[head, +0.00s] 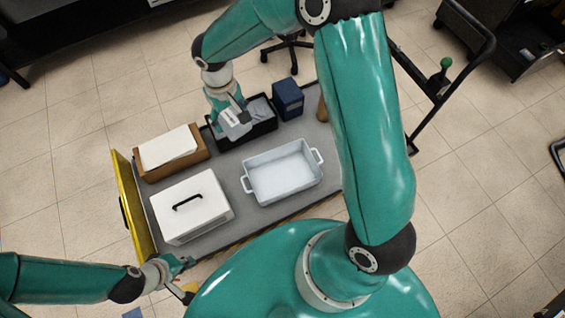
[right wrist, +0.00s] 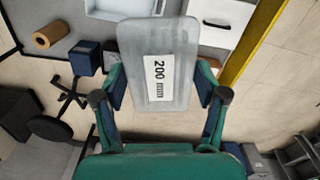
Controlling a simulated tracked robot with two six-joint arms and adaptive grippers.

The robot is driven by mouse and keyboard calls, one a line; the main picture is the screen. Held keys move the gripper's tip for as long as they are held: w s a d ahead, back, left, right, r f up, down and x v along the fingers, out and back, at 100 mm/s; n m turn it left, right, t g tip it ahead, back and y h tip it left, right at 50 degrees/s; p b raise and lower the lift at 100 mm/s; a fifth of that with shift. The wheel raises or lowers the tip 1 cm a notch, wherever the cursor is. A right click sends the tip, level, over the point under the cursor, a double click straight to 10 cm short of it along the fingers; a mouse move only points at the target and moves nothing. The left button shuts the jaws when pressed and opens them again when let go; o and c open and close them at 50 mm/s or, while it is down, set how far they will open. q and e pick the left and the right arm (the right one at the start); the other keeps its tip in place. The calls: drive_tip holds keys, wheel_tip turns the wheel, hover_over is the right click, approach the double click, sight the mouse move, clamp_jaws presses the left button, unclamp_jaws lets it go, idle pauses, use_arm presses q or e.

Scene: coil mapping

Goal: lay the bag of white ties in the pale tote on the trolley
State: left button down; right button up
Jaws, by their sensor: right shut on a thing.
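The bag of white ties (right wrist: 140,42) is a flat, cloudy grey pack with a white label reading 200. My right gripper (right wrist: 159,92) is shut on it, one finger at each side. In the head view the right gripper (head: 236,112) is over the black bin, with the pale bag (head: 236,126) below it. I cannot tell whether the bag is clear of the bin. The pale tote (head: 262,187), with two side handles, stands on the trolley (head: 226,222) and looks empty. My left gripper (head: 184,279) is at the trolley's near left corner, too small to read.
The black bin (head: 271,127) holds another greyish pack. A brown box with white sheets (head: 176,160) and a white case with a black handle (head: 193,212) fill the trolley's left side.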

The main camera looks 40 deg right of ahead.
drive_tip(key=shift+w+a+f, duration=0.1)
drive_tip(key=shift+a, duration=0.2)
drive_tip(key=shift+f+b, duration=0.35)
drive_tip(key=shift+b, duration=0.1)
drive_tip(key=w+d+f+n+b, duration=0.1)
drive_tip(key=d+f+n+b, duration=0.25)
drive_tip(key=f+b, duration=0.75)
drive_tip(key=d+f+n+b, duration=0.2)
drive_tip(key=f+n+b, duration=0.2)
drive_tip(key=f+b, duration=0.7)
drive_tip(key=n+b, duration=0.7)
drive_tip(key=b, duration=0.9)
hover_over(269, 183)
wheel_tip(269, 183, down, 24)
wheel_tip(269, 183, down, 20)
drive_tip(key=b, duration=0.5)
drive_tip(key=shift+d+r+b, duration=0.1)
drive_tip(key=shift+r+b, duration=0.05)
drive_tip(key=shift+b, duration=0.25)
drive_tip(key=shift+f, duration=0.2)
drive_tip(key=o, duration=1.1)
drive_tip(key=shift+r, duration=0.1)
drive_tip(key=shift+o, duration=0.2)
